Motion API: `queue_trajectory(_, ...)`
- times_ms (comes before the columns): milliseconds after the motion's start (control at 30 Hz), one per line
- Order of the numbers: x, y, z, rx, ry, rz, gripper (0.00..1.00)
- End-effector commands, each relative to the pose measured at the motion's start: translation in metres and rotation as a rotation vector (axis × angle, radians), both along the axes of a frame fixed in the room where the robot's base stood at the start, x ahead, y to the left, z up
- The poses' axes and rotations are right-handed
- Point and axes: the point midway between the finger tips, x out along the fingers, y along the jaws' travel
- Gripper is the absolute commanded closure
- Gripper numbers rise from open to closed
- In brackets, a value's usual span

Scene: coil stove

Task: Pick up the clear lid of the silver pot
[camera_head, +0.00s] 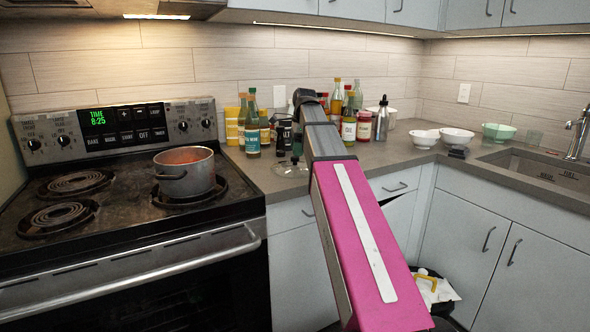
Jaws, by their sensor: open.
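The silver pot (185,177) stands without a lid on the right side of the stove, on a coil burner, with something reddish inside. A clear lid (289,170) lies on the counter just right of the stove, partly hidden by my arm. My pink and grey arm reaches from the lower right toward the counter. My gripper (297,158) is small and dark in this view, pointing down at the lid's knob area. It is open, and contact with the lid cannot be made out.
Several bottles and jars (253,127) stand along the backsplash behind the lid, close to my gripper. Bowls (457,138) and a sink (545,170) are at the right. The stove's edge borders the counter at left. Counter between the arm and bowls is fairly clear.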

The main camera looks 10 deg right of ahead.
Motion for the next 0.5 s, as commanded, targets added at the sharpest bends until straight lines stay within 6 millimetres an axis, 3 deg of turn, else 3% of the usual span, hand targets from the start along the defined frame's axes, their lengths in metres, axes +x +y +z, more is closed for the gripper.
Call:
queue_trajectory(300, 0.005, 0.007, -0.039, 0.000, 0.000, 0.000, 0.35)
queue_trajectory(500, 0.006, 0.007, -0.043, 0.000, -0.001, 0.000, 0.35)
